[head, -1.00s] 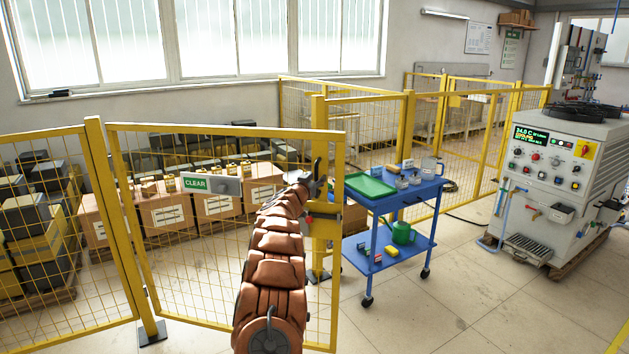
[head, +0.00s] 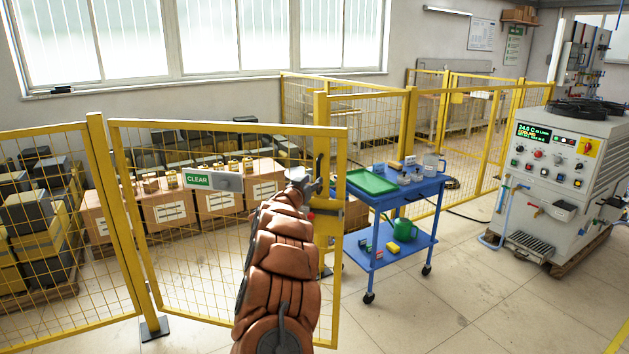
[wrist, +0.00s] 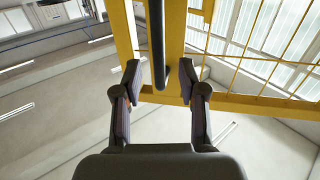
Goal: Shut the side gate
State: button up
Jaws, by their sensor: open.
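The side gate (head: 230,127) is a yellow mesh panel with a green CLEAR sign (head: 198,180). It hangs from a yellow post (head: 122,215) on its left. Its free right edge stands nearer to me than the yellow latch post (head: 320,112) behind it, so it looks ajar. My gripper (head: 320,172) is at the gate's free edge, at mid height. In the wrist view my gripper (wrist: 159,72) is open. A dark upright bar (wrist: 157,35) shows between its fingers, beside yellow frame members. I cannot tell whether the fingers touch the bar.
A blue cart (head: 440,182) with a green tray and watering can stands just right of the gate. Cardboard boxes (head: 215,205) stand behind the gate mesh. The floor (head: 440,320) in front of the cart is clear.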

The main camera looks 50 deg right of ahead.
jog(key=v, duration=0.6)
dwell(0.3)
jog(key=shift+a, duration=0.1)
jog(key=shift+c, duration=0.2)
